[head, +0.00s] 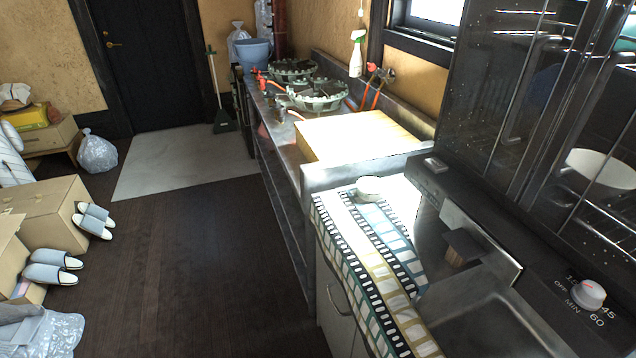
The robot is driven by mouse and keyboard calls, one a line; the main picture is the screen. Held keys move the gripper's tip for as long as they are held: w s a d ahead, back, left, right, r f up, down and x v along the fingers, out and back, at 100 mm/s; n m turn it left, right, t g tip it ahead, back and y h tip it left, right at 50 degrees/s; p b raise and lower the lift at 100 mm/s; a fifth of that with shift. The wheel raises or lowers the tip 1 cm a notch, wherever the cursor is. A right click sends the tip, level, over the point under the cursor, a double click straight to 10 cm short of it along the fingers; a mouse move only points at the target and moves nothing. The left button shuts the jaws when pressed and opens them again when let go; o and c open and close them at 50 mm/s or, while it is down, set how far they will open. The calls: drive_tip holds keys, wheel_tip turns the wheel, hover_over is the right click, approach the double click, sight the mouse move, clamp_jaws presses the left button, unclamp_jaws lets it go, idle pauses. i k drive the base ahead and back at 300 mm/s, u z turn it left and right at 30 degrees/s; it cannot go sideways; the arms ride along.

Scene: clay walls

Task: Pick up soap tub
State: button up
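A small round white tub (368,188) sits upright at the far end of the counter beside the sink, on a cloth or mat with a film-strip pattern (378,262). It looks like the soap tub, but no label can be read at this size. Nothing touches it from above. My gripper is not in the head view.
A metal sink (500,325) with a dark block-like object (464,246) at its edge lies to the right, under a dark dish cabinet (520,100). A wooden board (345,137) and gas burners (316,93) are beyond.

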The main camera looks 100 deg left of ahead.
sight(370, 188)
drive_tip(key=u, duration=3.1)
drive_tip(key=k, duration=1.3)
drive_tip(key=u, duration=1.1)
drive_tip(key=i, duration=2.5)
drive_tip(key=z, duration=1.5)
drive_tip(key=i, duration=0.85)
drive_tip(key=z, duration=0.75)
